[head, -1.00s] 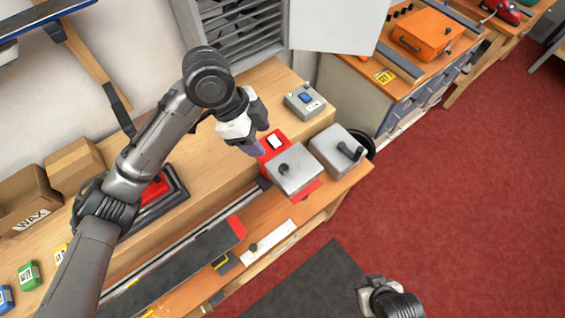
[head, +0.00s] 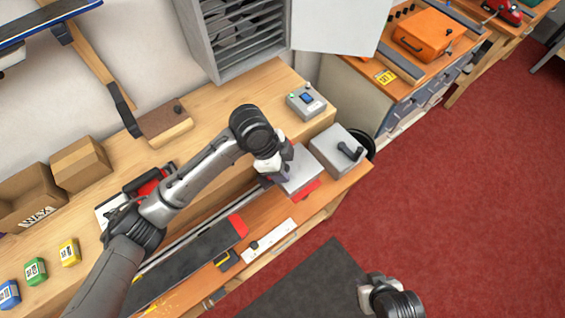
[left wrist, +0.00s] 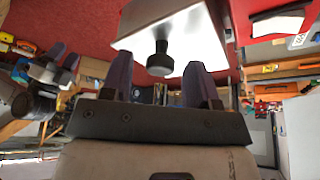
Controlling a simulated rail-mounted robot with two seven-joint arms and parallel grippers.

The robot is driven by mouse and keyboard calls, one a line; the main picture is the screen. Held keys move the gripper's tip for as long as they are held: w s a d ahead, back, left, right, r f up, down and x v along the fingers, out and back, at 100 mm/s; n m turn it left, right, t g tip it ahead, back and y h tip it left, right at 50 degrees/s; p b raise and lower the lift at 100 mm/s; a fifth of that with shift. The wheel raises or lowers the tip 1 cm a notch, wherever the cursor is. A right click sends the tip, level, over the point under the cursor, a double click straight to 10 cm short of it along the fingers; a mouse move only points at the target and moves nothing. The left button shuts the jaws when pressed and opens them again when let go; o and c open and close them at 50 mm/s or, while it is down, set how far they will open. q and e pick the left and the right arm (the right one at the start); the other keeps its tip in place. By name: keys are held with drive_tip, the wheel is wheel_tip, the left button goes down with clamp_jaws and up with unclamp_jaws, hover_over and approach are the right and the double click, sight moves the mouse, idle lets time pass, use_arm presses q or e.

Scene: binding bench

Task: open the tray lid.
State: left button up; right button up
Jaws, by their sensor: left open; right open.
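A light grey square lid (head: 299,166) lies on a red tray (head: 307,190) at the right end of the bench. My left gripper (head: 278,173) is just over its left side and covers the knob in the head view. In the left wrist view, the lid (left wrist: 195,42) is ahead, with its black knob (left wrist: 160,58) centred between the fingertips of my open left gripper (left wrist: 160,80). Clear contact with the knob does not show. My right gripper (head: 370,290) is off the bench at the lower right, empty.
A grey box with a black handle (head: 338,150) stands close to the lid's right. A small control box (head: 306,102) is behind. A long dark rail piece with a red end (head: 190,262) and a white strip (head: 270,240) lie in front.

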use_arm(q)
drive_tip(key=shift+c, duration=0.5)
clamp_jaws()
